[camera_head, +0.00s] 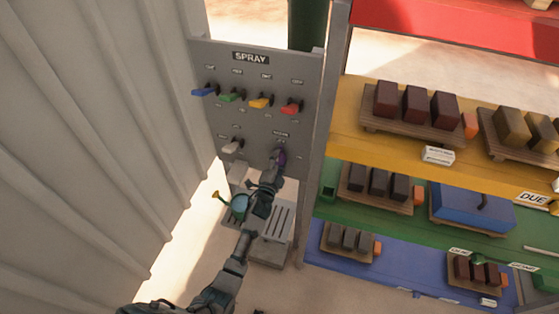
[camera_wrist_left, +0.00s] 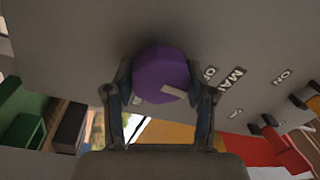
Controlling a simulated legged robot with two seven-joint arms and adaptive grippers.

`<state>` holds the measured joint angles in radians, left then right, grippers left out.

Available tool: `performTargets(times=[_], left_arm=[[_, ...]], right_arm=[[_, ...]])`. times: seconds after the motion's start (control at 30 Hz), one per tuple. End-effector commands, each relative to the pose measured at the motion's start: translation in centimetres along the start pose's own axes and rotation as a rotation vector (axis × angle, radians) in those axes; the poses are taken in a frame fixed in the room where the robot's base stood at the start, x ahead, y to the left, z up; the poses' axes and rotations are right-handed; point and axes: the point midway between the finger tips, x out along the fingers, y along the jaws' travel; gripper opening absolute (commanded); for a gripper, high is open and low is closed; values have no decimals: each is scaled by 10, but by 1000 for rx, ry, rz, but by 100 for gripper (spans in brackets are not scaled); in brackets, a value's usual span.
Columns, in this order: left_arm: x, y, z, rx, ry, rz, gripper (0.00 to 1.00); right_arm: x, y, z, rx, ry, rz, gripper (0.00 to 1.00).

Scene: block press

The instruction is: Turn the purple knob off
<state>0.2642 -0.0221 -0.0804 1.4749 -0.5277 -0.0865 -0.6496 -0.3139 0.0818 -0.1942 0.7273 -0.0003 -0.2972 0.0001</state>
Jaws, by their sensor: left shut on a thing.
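The purple knob (camera_head: 282,158) is at the lower right of the grey SPRAY panel (camera_head: 233,114). It also shows in the left wrist view (camera_wrist_left: 160,75), round, with a pale mark on its face. My left gripper (camera_head: 276,162) is at the knob. In the left wrist view its two fingers (camera_wrist_left: 160,88) stand on either side of the knob and are shut on it. In the head view the gripper partly covers the knob. My right gripper is not in view.
Blue (camera_head: 204,92), green (camera_head: 230,97), yellow (camera_head: 260,103) and red (camera_head: 291,107) knobs sit above, and a white knob (camera_head: 232,147) to the left. A watering can (camera_head: 239,206) is below. Shelves with blocks (camera_head: 388,98) stand right; a corrugated wall (camera_head: 90,130) is left.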

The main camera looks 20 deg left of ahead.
Motion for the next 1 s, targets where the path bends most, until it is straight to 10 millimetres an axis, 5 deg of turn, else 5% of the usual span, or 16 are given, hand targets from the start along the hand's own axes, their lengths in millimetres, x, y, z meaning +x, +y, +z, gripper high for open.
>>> performTargets(times=[0.73, 0.77, 0.8, 0.87, 1.0], left_arm=[[2, -6, 2, -87, -7, -13, 20], [2, -6, 2, -87, -7, -13, 60], [2, -6, 2, -87, -7, -13, 70], [2, -5, 2, -86, -7, -11, 80], [1, -3, 0, -85, -6, -8, 80]], right_arm=[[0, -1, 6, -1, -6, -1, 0], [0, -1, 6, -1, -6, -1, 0], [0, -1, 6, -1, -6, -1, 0], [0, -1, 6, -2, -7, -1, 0], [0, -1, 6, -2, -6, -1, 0]])
